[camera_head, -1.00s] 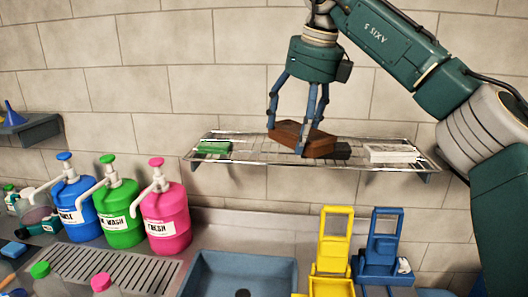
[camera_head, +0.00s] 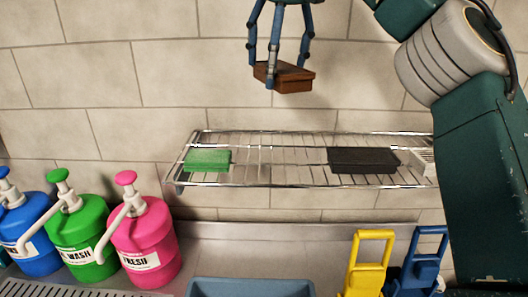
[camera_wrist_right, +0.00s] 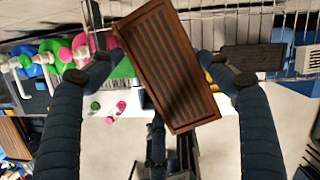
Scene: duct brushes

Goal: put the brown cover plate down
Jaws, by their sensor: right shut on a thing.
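The brown cover plate (camera_head: 288,79), a slotted block, is held in my right gripper (camera_head: 280,66), whose blue fingers are shut on it. It hangs tilted in the air, well above the wire shelf (camera_head: 300,181), in front of the tiled wall. In the right wrist view the brown plate (camera_wrist_right: 168,65) lies slanted between the fingers, with long dark slots along its face. I cannot tell how each finger touches it. My left gripper is not in view.
The shelf holds a green block (camera_head: 208,159) at left, a dark plate (camera_head: 364,160) right of centre and a pale item (camera_head: 423,161) at the right end. Bare wire lies between green and dark. Below are pump bottles (camera_head: 147,240), a blue basin (camera_head: 250,288) and a yellow stand (camera_head: 367,265).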

